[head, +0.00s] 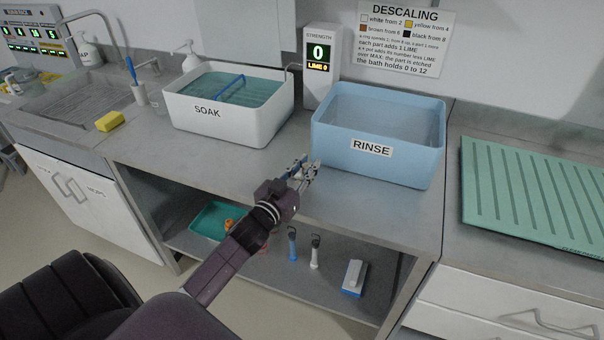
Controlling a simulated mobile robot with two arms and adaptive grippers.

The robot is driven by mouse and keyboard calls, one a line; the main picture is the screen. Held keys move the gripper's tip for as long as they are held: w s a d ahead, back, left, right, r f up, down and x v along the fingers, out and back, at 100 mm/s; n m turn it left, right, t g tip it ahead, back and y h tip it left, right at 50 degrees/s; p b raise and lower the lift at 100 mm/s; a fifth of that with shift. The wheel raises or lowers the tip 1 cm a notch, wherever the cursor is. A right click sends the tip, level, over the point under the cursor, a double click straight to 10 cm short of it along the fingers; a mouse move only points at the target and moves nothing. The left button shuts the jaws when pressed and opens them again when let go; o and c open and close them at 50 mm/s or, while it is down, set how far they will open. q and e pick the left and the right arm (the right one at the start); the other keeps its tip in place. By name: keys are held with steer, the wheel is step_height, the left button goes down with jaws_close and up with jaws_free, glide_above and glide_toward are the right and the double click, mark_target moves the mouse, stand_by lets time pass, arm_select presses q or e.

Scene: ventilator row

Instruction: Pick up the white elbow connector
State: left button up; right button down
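My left gripper (304,171) is over the front part of the counter, just left of the blue RINSE basin (376,167) and in front of the white SOAK basin (228,122). Its fingers are small and grey against the counter, and I cannot tell whether they are apart or hold anything. I cannot make out a white elbow connector anywhere. The inside of the SOAK basin shows teal liquid and a blue bar (230,88). My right gripper is not in view.
A lower shelf (330,293) holds a teal tray (207,222) with an orange item, two upright handled items and a blue-white box (354,277). A green ribbed mat (530,195) lies right. A display (320,62) reads 0. A yellow sponge (110,121) lies left.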

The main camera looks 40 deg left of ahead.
mark_target(307, 165)
arm_select(q)
steer(key=shift+c, duration=0.9)
steer(key=shift+r, duration=0.1)
step_height(307, 165, up, 20)
steer(key=s+d+f+m+h, duration=0.1)
steer(key=s+d+f, duration=0.2)
steer(key=d+f, duration=0.25)
steer(key=s+d+f+h, duration=0.1)
steer(key=s+d+f, duration=0.3)
steer(key=d+f, duration=0.15)
steer(key=s+d, duration=0.7)
steer(key=s, duration=0.1)
steer(key=shift+s+d+p, duration=0.25)
steer(key=shift+d+p, duration=0.1)
steer(key=shift+d, duration=0.05)
steer(key=shift+a+f, duration=0.1)
steer(key=shift+f, duration=0.05)
